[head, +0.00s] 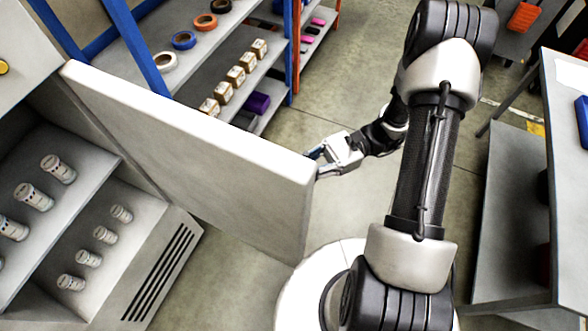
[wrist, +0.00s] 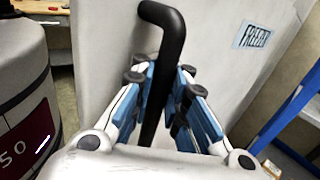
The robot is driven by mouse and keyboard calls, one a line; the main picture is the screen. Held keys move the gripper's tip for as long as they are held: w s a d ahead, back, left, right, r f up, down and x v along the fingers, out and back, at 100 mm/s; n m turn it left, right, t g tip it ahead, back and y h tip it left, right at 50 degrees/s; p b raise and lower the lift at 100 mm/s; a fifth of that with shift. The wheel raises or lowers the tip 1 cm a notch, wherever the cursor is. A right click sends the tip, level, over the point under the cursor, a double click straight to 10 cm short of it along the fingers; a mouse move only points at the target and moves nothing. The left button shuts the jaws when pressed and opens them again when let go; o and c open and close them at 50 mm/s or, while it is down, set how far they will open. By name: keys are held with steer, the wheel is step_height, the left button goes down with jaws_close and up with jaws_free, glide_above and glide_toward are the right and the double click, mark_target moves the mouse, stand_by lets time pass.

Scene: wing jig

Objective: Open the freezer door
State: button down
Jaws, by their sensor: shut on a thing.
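The freezer door (head: 190,150) stands swung wide open in the head view, with the white freezer interior showing to its left. In the wrist view the door's outer face (wrist: 215,45) fills the background. A black bar handle (wrist: 163,60) runs between the blue finger pads of my gripper (wrist: 165,100). My gripper is shut on this handle. In the head view my gripper (head: 322,158) is at the door's far right edge, and the handle itself is mostly hidden behind the door.
Inside the freezer, shelves (head: 75,165) hold several white canisters (head: 58,168). A blue-framed rack (head: 215,55) with tape rolls and small boxes stands behind the door. A grey table (head: 515,190) is at the right. Open floor (head: 330,100) lies between rack and table.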

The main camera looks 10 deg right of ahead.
steer(key=c, duration=2.1)
jaws_free()
steer(key=shift+s+d+f, duration=0.1)
steer(key=shift+f, duration=0.05)
steer(key=shift+c, duration=0.2)
steer(key=o, duration=0.3)
steer(key=shift+s+d, duration=0.1)
steer(key=shift+d, duration=0.1)
steer(key=shift+o, duration=1.4)
steer(key=shift+a, duration=0.1)
steer(key=v, duration=1.2)
